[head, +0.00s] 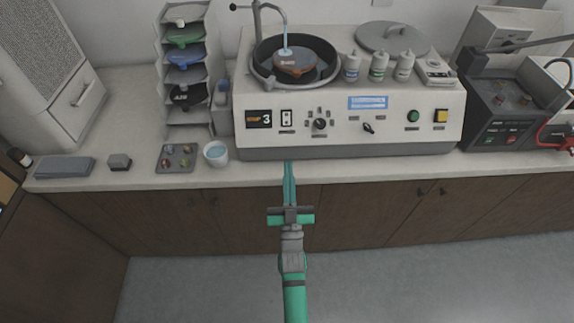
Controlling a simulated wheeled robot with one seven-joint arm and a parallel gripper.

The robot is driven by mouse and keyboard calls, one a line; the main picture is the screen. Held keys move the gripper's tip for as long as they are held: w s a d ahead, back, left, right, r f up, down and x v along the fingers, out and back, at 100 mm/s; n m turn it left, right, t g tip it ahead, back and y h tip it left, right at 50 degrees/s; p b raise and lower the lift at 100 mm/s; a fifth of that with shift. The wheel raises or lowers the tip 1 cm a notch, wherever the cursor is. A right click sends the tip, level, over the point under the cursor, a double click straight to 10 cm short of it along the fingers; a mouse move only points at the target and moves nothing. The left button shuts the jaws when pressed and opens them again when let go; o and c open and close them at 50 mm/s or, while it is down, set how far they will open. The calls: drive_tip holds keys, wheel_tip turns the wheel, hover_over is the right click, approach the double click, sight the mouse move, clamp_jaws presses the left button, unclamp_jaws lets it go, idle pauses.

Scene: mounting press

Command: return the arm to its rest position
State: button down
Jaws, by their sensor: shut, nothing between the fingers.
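My gripper (288,166) is at the end of my green arm, in the lower middle of the head view. Its two slim green fingers are together and hold nothing. The fingertips point toward the bench and appear just at its front edge, in front of the grinding machine (320,136). I cannot tell how far above or before the edge they are. My arm stretches forward over the floor from the bottom of the view.
The counter (400,166) runs across the view. A rack (184,115) of coloured discs, a white cup (215,153) and a small sample tray (177,158) stand left of my gripper. A black-fronted device (500,110) stands right. The floor (420,280) before the cabinets is clear.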

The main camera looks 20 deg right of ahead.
drive_tip(key=s+a+f+n+g+y, duration=0.25)
drive_tip(key=s+a+f, duration=0.3)
drive_tip(key=s, duration=0.45)
drive_tip(key=s+a+g+y, duration=0.1)
drive_tip(key=s+a+g, duration=0.1)
drive_tip(key=s, duration=0.6)
drive_tip(key=s+a+f+g+y, duration=0.1)
drive_tip(key=s+a+g+y, duration=0.1)
drive_tip(key=s+a, duration=0.3)
drive_tip(key=s+a+g+y, duration=0.1)
drive_tip(key=s+a, duration=0.3)
drive_tip(key=s, duration=0.8)
drive_tip(key=shift+s+a+f+n+g+y, duration=0.15)
drive_tip(key=shift+a+f+n+g+y, duration=0.1)
drive_tip(key=shift+n+g+y, duration=0.15)
